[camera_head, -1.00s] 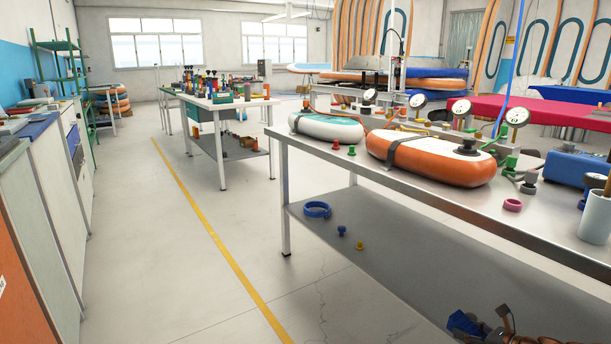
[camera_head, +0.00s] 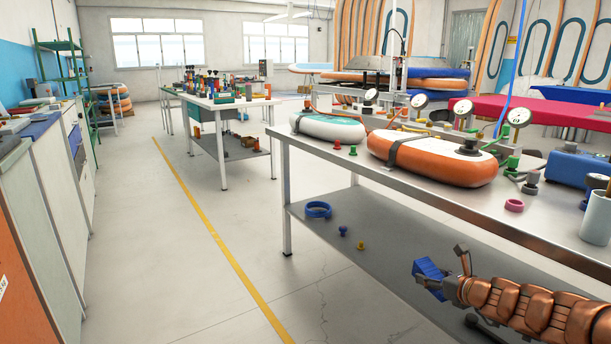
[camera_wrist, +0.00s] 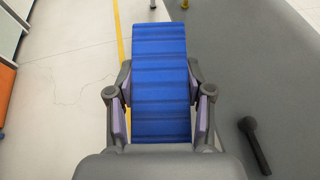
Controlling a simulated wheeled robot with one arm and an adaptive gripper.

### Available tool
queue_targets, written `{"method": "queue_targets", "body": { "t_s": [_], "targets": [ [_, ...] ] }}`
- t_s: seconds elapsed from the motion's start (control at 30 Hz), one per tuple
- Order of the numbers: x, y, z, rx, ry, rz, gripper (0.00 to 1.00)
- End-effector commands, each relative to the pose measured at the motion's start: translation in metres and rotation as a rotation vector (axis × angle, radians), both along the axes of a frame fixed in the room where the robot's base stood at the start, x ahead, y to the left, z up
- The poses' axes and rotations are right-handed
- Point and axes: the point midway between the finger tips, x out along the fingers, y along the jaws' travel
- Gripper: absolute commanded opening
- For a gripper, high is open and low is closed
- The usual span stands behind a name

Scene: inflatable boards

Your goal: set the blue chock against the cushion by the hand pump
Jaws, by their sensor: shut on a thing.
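My gripper (camera_head: 446,283) is shut on the blue chock (camera_head: 430,267), low in front of the near bench, around lower-shelf height. In the wrist view, my gripper (camera_wrist: 160,100) has a finger on each side of the ribbed blue chock (camera_wrist: 158,62), which points away from the palm. Two strapped cushions lie on the near bench top: a white-and-orange cushion (camera_head: 465,173) and a white-and-teal cushion (camera_head: 318,125) to its left. The chock is apart from both. I cannot tell for sure which thing is the hand pump.
The near bench (camera_head: 425,200) has a lower shelf (camera_head: 375,262) with a blue ring (camera_head: 318,210) and small knobs. A black handle-like object (camera_wrist: 255,145) shows in the wrist view. Gauges, a pink ring (camera_head: 514,205) and a grey cup (camera_head: 597,218) stand on top. The left aisle floor is clear.

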Motion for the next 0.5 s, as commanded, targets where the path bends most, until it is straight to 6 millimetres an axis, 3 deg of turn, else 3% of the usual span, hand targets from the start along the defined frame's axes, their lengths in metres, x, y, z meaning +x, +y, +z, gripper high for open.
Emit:
{"method": "queue_targets", "body": {
  "t_s": [0.3,0.5],
  "targets": [
    [-0.009,0.053,0.058,-0.001,-0.006,-0.03,0.16],
    [-0.017,0.074,0.079,0.002,-0.002,-0.047,0.16]
  ]
}}
